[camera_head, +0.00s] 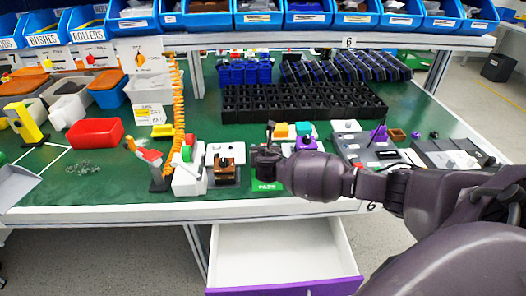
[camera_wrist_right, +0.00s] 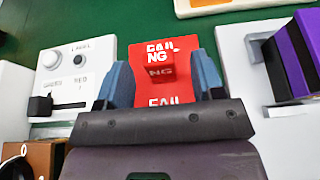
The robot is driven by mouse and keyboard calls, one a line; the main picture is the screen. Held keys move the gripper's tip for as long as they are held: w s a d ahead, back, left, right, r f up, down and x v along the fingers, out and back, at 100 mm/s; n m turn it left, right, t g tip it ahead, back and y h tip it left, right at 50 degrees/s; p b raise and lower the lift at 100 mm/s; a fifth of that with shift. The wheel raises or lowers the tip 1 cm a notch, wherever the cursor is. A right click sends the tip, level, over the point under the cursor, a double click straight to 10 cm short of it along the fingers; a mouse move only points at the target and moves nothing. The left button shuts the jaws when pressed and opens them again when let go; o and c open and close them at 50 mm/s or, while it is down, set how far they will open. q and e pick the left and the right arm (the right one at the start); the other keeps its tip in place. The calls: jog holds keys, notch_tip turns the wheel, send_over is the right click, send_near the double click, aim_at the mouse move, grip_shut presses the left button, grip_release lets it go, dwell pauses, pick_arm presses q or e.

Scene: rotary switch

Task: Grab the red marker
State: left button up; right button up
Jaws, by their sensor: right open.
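The red marker (camera_wrist_right: 160,67) is a small red block lettered "NG" in the right wrist view. It sits on a red plate (camera_wrist_right: 138,62) lettered "FAIL". My right gripper (camera_wrist_right: 164,82) is open, with one blue-grey finger on each side of the marker and a gap on both sides. In the head view my right gripper (camera_head: 264,155) is over the front part of the green bench, and I cannot make out the marker there, as the gripper and wrist cover that area. My left gripper is not in view.
A white device (camera_wrist_right: 85,75) with a black block stands left of the plate. A white fixture with a purple block (camera_wrist_right: 290,62) stands to its right. A green plate (camera_head: 267,186) lies at the bench's front edge. A white drawer (camera_head: 275,250) stands open below. Black crates (camera_head: 300,103) are behind.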

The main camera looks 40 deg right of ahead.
jog(key=c, duration=1)
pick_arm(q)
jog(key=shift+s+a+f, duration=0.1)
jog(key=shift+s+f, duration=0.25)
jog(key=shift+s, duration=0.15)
pick_arm(e)
jog(key=shift+r, duration=0.1)
